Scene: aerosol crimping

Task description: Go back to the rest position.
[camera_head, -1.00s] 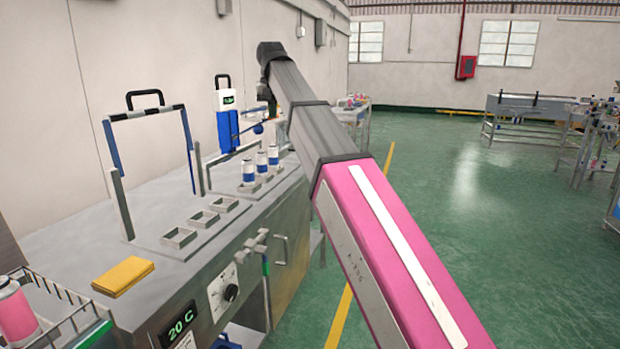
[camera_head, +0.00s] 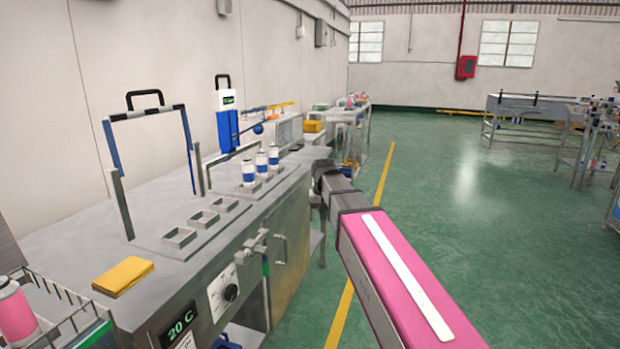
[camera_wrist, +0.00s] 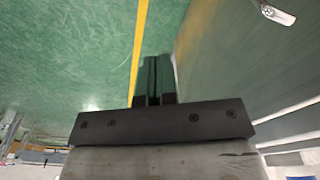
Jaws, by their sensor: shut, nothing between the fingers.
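My gripper (camera_wrist: 153,82) shows in the wrist view, its two dark fingers together and empty. Green floor with a yellow line lies behind it, and a grey metal surface is close on its right. In the head view my arm reaches in from the lower right, low beside the front of the steel bench (camera_head: 150,215). Several blue and white cans (camera_head: 261,166) stand upright in holders on the bench, apart from my arm.
Empty square holders (camera_head: 203,219) and a folded yellow cloth (camera_head: 123,276) are on the bench. A tap (camera_head: 258,242) and a door handle (camera_head: 281,249) stick out from its front. A wire basket (camera_head: 62,300) holds a pink can (camera_head: 15,312). The green floor (camera_head: 470,240) to the right is open.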

